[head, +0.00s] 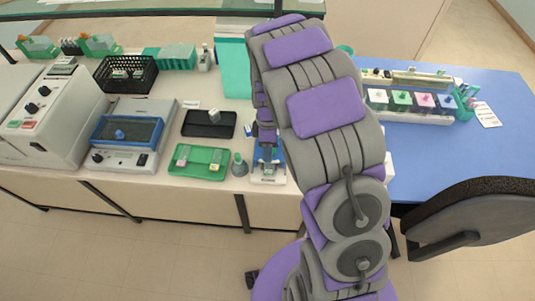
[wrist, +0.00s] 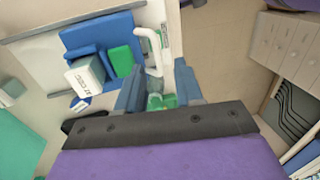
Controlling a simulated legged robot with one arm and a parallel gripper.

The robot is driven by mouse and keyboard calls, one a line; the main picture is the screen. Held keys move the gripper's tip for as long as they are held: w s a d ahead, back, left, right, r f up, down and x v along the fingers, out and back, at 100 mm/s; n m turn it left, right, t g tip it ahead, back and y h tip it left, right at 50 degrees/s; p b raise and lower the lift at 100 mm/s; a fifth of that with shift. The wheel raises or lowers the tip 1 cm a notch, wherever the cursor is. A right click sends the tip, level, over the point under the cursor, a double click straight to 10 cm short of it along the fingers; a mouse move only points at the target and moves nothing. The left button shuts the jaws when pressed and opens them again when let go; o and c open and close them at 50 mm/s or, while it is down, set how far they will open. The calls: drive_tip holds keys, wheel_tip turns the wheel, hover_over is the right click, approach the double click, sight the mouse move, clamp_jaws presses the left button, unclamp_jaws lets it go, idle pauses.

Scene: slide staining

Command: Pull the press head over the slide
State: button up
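The press (head: 268,178) is a white and blue device at the front edge of the bench, partly hidden by my arm in the head view. In the wrist view it shows a blue body (wrist: 103,32), a green block (wrist: 121,61) and a white bar-like handle (wrist: 148,45). My gripper (wrist: 160,84) is over this device, its two blue-grey fingers apart. The handle's lower end reaches toward the gap between them; I cannot tell if it touches a finger. Something green shows deeper between the fingers. I cannot make out the slide. The fingertips are hard to see in the head view.
A white box with print (wrist: 84,76) stands close to the press. A grey-green bottle (head: 240,165), a green tray (head: 198,174) and a black tray (head: 209,134) lie to the left. A blue table (head: 430,150) with staining jars and a chair (head: 470,225) are to the right.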

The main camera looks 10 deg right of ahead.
drive_tip(key=a+p+v, duration=0.1)
drive_tip(key=v, duration=1.3)
drive_tip(key=shift+d+r, duration=0.2)
drive_tip(key=shift+d, duration=0.25)
drive_tip(key=s+m+b, duration=0.2)
drive_tip(key=s+m, duration=0.5)
drive_tip(key=s, duration=0.9)
drive_tip(key=s+d+r+m+b, duration=0.1)
drive_tip(key=s+m, duration=0.6)
drive_tip(key=s, duration=0.9)
drive_tip(key=shift+m+h+b, duration=0.3)
drive_tip(key=shift+h+b, duration=0.1)
drive_tip(key=shift+b, duration=0.4)
